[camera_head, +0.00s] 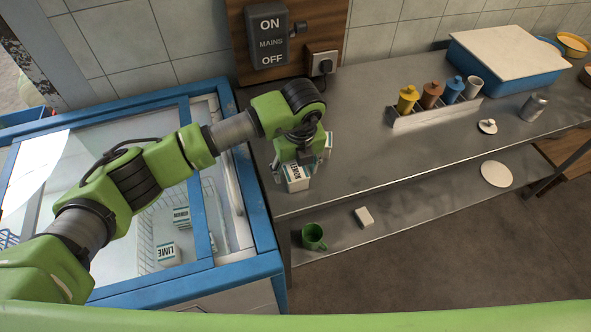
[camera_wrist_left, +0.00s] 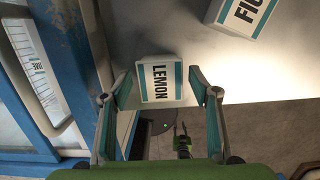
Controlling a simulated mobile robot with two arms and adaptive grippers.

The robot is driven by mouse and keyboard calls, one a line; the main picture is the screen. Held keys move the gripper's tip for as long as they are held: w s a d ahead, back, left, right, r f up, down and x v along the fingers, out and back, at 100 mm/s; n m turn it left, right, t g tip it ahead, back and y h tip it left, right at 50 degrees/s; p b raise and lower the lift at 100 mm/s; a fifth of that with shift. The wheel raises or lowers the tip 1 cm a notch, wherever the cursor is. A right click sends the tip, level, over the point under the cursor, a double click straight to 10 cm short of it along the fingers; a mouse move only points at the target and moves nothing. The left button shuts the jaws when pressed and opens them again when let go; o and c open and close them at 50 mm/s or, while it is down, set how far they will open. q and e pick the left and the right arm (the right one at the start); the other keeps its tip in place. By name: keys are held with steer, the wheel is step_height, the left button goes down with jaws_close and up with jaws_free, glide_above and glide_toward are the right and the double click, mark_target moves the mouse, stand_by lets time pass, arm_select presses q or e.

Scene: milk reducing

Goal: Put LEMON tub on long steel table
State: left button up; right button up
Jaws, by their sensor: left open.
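The LEMON tub (camera_head: 296,178), a small white box with teal edges, stands at the front left end of the long steel table (camera_head: 400,150). In the left wrist view the LEMON tub (camera_wrist_left: 160,82) lies between the fingers of my left gripper (camera_wrist_left: 160,86), with a narrow gap on each side. My left gripper (camera_head: 292,170) is open and low over the tabletop around the tub. A FIG tub (camera_wrist_left: 245,14) stands farther back on the table; in the head view a tub (camera_head: 328,143) shows partly behind the gripper.
A blue chest freezer (camera_head: 262,252) adjoins the table's left end, with a LIME tub (camera_head: 168,254) and another tub (camera_head: 181,217) inside. A bottle rack (camera_head: 437,113) and a blue crate (camera_head: 510,75) stand at the back. A green mug (camera_head: 314,237) is on the lower shelf. The tabletop's middle is clear.

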mark_target(297, 176)
arm_select(q)
step_height(297, 176, up, 11)
steer(key=s+b, duration=0.1)
steer(key=b, duration=0.2)
steer(key=shift+s+d, duration=0.3)
steer(key=shift+r, duration=0.1)
